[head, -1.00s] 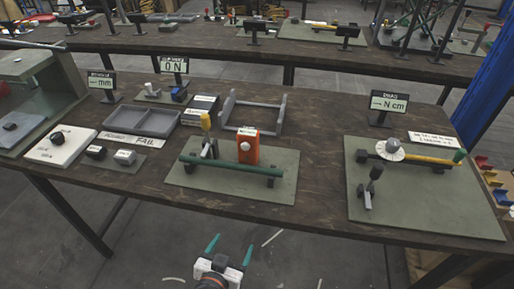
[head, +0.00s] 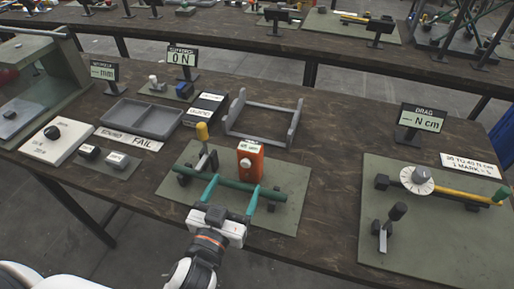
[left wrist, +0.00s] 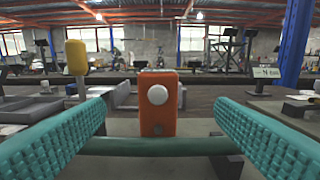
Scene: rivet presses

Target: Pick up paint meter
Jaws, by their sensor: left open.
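The orange box-shaped device (head: 250,163), which looks like the paint meter, stands upright on a green mat (head: 292,180), with a round white knob on its front. In the left wrist view the orange device (left wrist: 158,118) is centred between the fingers and beyond them. My left gripper (head: 235,184) is open and empty, its two teal fingers reaching over the mat's front part. A dark green bar (head: 236,187) runs across in front of the device and shows low between the fingers in the left wrist view (left wrist: 155,146). My right gripper is not in view.
A yellow-topped lever (head: 202,132) stands left of the device. A grey frame (head: 262,130) lies behind it. A grey tray (head: 142,118) is to the left. Another mat (head: 440,255) with a dial and yellow-handled tool is at right. Bare table lies between the mats.

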